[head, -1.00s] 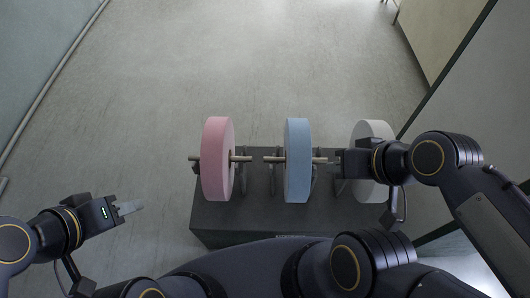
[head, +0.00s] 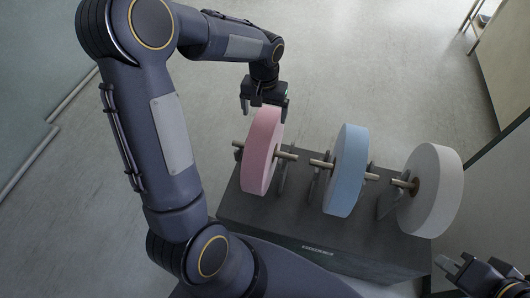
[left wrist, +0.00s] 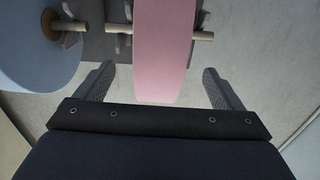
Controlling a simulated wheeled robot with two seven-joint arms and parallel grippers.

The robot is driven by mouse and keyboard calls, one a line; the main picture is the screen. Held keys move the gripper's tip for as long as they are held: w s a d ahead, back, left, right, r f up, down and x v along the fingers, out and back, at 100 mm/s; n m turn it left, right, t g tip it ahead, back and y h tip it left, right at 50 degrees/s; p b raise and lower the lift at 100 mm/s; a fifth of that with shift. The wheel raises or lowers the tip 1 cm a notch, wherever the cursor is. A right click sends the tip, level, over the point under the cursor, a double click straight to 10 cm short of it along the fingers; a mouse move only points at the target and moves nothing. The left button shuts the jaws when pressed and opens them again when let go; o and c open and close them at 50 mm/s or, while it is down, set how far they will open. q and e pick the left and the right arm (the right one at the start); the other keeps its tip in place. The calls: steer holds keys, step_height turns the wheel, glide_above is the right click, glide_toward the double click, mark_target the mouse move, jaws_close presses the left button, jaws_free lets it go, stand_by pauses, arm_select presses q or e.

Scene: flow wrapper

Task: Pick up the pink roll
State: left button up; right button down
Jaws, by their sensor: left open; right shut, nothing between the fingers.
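The pink roll (head: 262,150) stands upright on a rod at the left end of the dark rack. My left gripper (head: 263,106) is open at the far upper edge of the pink roll. In the left wrist view the pink roll (left wrist: 163,50) lies between the two spread fingers of my left gripper (left wrist: 160,88), with a gap on each side. My right gripper (head: 461,272) is at the lower right of the head view, away from the rolls, shut and empty.
A blue roll (head: 345,170) and a white roll (head: 431,190) stand on their own rods to the right on the dark rack (head: 300,228). The blue roll also shows in the left wrist view (left wrist: 30,50). The floor behind the rack is clear.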

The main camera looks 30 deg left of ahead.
mark_target(264, 122)
arm_select(q)
step_height(264, 122, down, 8)
steer(key=shift+w+r, duration=0.1)
steer(key=shift+r, duration=0.05)
stand_by(0.3)
steer(key=shift+r, duration=0.1)
steer(key=c, duration=1.4)
